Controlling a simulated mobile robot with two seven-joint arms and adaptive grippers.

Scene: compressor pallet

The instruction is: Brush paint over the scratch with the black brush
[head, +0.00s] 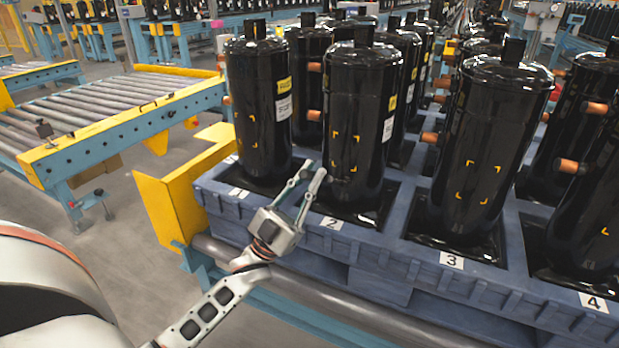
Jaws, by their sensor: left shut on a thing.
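Black compressors stand upright in a blue pallet (395,255) with numbered positions. Compressor 2 (360,90) has yellow corner marks on its front; I cannot clearly make out a scratch inside them. Compressor 1 (258,105) and compressor 3 (490,110) also carry such marks. My left gripper (314,169) is low in front of compressor 2, left of its marks, with its fingers pointing up. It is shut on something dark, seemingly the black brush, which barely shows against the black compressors. I cannot tell whether the brush touches compressor 2. My right gripper is not in view.
Copper stubs (567,166) stick out from the compressors' sides. The pallet rests on a roller conveyor (320,297) with a yellow end guard (172,208). Another roller conveyor (110,100) stands at the left, with open floor between. Compressors behind stand close together.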

